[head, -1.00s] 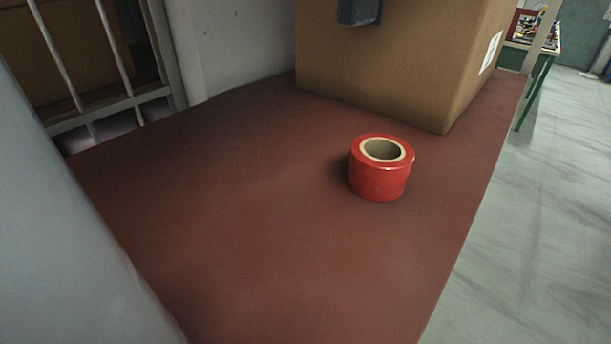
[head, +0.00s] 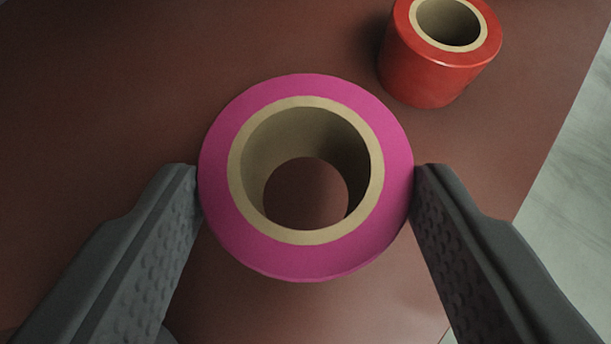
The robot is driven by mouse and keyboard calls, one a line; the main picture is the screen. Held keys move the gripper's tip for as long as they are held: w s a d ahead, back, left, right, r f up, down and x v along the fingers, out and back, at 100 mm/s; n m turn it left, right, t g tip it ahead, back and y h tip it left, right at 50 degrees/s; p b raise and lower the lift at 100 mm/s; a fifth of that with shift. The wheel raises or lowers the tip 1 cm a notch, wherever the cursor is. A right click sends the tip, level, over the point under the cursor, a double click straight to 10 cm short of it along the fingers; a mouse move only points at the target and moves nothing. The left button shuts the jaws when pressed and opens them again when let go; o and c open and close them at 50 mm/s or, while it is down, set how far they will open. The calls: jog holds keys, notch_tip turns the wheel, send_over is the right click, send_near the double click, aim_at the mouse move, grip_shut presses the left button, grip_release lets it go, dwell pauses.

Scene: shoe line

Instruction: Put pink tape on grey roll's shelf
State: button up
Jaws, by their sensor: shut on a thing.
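The pink tape (head: 306,265) is a thick roll with a beige core, seen from above in the middle of the head view. My gripper (head: 306,178) is shut on it, with one dark textured finger against its left side and the other against its right side. The reddish-brown surface shows through the hole in the roll. I cannot tell whether the roll touches that surface or is held above it. The grey roll and its shelf are not in view.
A red tape roll (head: 432,78) stands upright on the reddish-brown surface (head: 110,100), beyond and to the right of the pink tape. The surface's right edge runs down the right side, with pale floor (head: 575,180) past it. The surface on the left is clear.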

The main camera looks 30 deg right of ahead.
aim_at(307, 254)
jog(key=shift+w+d+f, duration=0.15)
jog(key=shift+w+f, duration=0.1)
jog(key=shift+w, duration=0.05)
jog(key=shift+f, duration=1.55)
jog(key=shift+f, duration=0.15)
jog(key=o, duration=0.7)
jog(key=shift+s+r, duration=0.3)
jog(key=shift+r, duration=0.05)
jog(key=v, duration=1.1)
jog(key=shift+s+a, duration=0.15)
jog(key=shift+a, duration=0.05)
